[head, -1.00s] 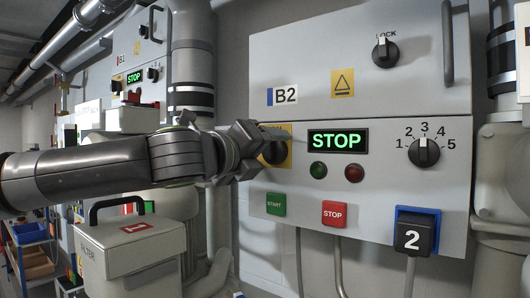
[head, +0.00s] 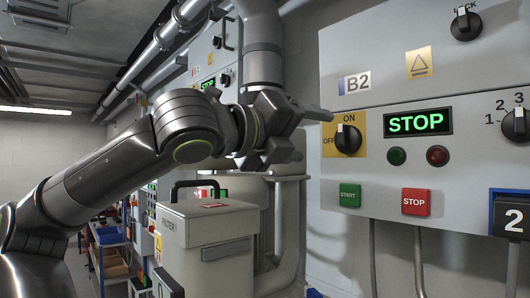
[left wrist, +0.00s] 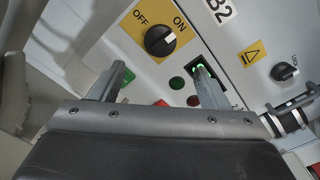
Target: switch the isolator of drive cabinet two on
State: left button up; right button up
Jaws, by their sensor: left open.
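The isolator knob (head: 347,139) of the cabinet marked B2 (head: 357,82) is black with a white mark, on a yellow plate with OFF at left and ON at top. Its white mark points up towards ON. In the left wrist view the knob (left wrist: 160,41) has its mark on the ON side. My left gripper (head: 308,136) is open and empty, just left of the knob and apart from it. In the left wrist view its two fingers (left wrist: 160,70) are spread below the knob. My right gripper is not in view.
The B2 display (head: 418,122) reads STOP in green. Below are green START (head: 349,195) and red STOP (head: 415,202) buttons. A selector knob (head: 516,125) is at right and a LOCK knob (head: 466,24) above. A grey filter box (head: 200,225) stands beneath my left arm.

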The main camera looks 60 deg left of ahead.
pick_arm(q)
jog(key=s+b, duration=0.2)
jog(key=s, duration=0.6)
jog(key=shift+d, duration=0.45)
jog(key=shift+w, duration=0.1)
